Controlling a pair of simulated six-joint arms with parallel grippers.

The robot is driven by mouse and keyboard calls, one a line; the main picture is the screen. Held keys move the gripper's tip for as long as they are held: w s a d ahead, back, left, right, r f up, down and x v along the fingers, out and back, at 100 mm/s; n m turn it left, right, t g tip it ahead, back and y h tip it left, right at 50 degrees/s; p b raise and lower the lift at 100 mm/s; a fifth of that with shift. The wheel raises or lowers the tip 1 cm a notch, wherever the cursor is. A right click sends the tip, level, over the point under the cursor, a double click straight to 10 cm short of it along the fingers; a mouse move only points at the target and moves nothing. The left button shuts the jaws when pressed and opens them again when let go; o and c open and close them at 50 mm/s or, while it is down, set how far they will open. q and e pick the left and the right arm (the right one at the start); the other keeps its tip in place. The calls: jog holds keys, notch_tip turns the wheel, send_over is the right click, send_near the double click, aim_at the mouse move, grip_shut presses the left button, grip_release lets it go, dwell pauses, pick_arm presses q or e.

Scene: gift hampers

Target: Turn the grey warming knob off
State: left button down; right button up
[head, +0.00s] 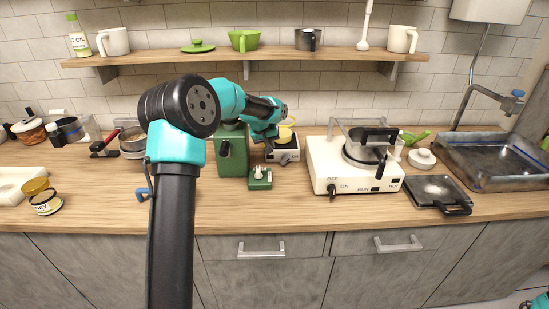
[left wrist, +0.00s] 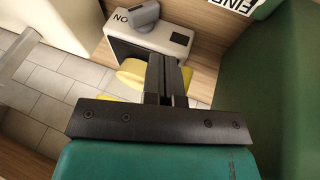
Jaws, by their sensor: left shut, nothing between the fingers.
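The grey knob (left wrist: 143,14) shows at the top of the left wrist view, on a small white and black unit (left wrist: 150,45) with "ON" printed beside the knob. In the head view this white unit (head: 287,155) stands on the counter near the wall, partly hidden by my arm. My left gripper (left wrist: 168,62) is shut and empty, with its fingertips apart from the knob in the picture. In the head view my left gripper (head: 269,148) points down beside the unit. My right gripper is not in view.
A yellow object (left wrist: 130,75) lies behind my fingers. A tall green box (head: 232,152) and a small green box with a pale knob (head: 260,178) stand close by. A white appliance (head: 352,172) with a metal pot stands to the right. The front counter edge is mostly clear.

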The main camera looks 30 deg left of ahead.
aim_at(285, 160)
pick_arm(q)
jog(key=shift+f, duration=0.1)
jog(key=x, duration=0.9)
jog(key=shift+w+f, duration=0.2)
jog(key=shift+f, duration=0.15)
